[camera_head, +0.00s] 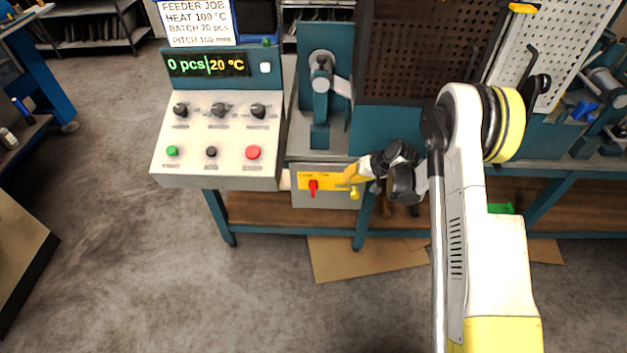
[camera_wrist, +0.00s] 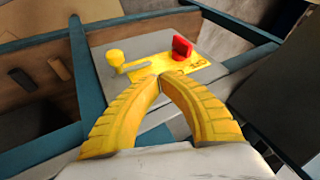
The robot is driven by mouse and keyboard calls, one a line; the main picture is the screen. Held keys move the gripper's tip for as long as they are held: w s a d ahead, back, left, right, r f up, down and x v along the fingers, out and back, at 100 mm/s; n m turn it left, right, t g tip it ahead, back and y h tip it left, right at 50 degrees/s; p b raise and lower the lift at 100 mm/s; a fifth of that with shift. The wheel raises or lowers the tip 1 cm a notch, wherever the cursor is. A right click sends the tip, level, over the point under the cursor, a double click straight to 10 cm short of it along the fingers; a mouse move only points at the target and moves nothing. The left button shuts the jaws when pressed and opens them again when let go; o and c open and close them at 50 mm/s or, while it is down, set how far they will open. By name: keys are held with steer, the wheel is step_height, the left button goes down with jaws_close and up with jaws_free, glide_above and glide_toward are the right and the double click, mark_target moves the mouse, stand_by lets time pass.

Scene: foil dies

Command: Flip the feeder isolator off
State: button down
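The feeder isolator is a grey box (camera_head: 330,198) under the bench edge, with a yellow plate and a red handle (camera_head: 313,187). The handle looks about upright on the plate; the plate's lettering is too small to read. In the wrist view the red handle (camera_wrist: 182,46) stands beyond the fingertips and a little right, with the yellow plate (camera_wrist: 190,64) under it. My gripper (camera_head: 350,173) is just right of the handle, apart from it. In the wrist view my gripper (camera_wrist: 160,78) has its yellow fingertips together, with nothing seen between them.
A yellow knob (camera_wrist: 115,58) sits at the box's other end, left of the fingertips in the wrist view. The control console (camera_head: 215,140) stands above left, its display reading 0 pcs and 20 °C. A press (camera_head: 321,95) stands above the box.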

mark_target(313, 189)
steer(key=shift+a+f, duration=0.2)
steer(key=shift+f, duration=0.35)
steer(key=b+x, duration=0.4)
steer(key=x, duration=0.6)
steer(key=shift+w+a+f+b, duration=0.1)
steer(key=shift+a+f+b, duration=0.1)
steer(key=shift+f+b, duration=0.1)
steer(key=a, duration=0.1)
steer(key=a+b, duration=0.1)
steer(key=shift+a+r, duration=0.4)
steer(key=shift+a, duration=0.4)
steer(key=shift+a+r+h, duration=0.1)
steer(key=shift+r+h, duration=0.05)
steer(key=shift+h, duration=0.65)
